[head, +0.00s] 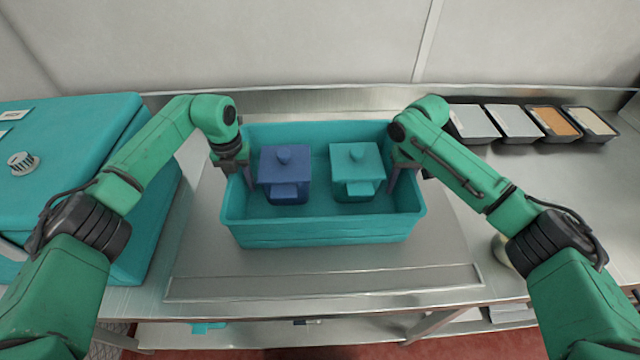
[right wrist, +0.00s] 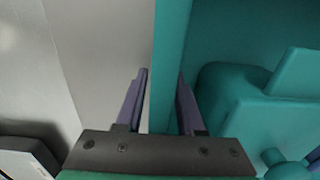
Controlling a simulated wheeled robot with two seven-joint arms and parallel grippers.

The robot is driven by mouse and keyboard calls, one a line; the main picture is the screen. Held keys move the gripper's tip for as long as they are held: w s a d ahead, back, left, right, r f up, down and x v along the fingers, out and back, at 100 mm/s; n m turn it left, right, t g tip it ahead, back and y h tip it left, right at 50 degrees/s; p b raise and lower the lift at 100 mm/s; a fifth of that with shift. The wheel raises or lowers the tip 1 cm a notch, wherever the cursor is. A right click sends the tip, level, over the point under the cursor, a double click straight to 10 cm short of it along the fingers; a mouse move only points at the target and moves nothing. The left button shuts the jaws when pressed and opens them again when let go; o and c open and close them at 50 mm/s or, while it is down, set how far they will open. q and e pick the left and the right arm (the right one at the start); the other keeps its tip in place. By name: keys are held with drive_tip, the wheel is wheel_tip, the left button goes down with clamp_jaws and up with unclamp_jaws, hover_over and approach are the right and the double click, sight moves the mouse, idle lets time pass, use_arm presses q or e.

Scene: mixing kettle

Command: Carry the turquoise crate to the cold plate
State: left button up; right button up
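The turquoise crate (head: 320,232) is level over the middle of the steel worktop in the head view, holding a blue lidded pot (head: 285,172) and a turquoise lidded pot (head: 357,170). My left gripper (head: 246,176) is at its left wall, with the fingertips partly hidden. My right gripper (head: 397,176) is at its right wall. In the right wrist view the right gripper's two purple fingers (right wrist: 160,105) straddle the crate wall (right wrist: 169,60) closely, one on each side. A broad flat steel plate (head: 322,265), possibly the cold plate, lies under the crate; I cannot tell whether they touch.
A large turquoise machine with a knob (head: 22,164) stands at the left. Several black trays, one with brown filling (head: 550,122), line the back right. A light wall rises behind the worktop. The steel surface (head: 480,190) between crate and trays is mostly clear.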

use_arm(q)
drive_tip(key=shift+s+r, duration=0.1)
use_arm(e)
drive_tip(key=shift+s+r, duration=0.1)
use_arm(q)
wheel_tip(320, 180, up, 12)
drive_tip(key=shift+a+f, duration=0.1)
use_arm(e)
wheel_tip(320, 180, up, 12)
drive_tip(key=shift+d, duration=0.15)
idle(0.4)
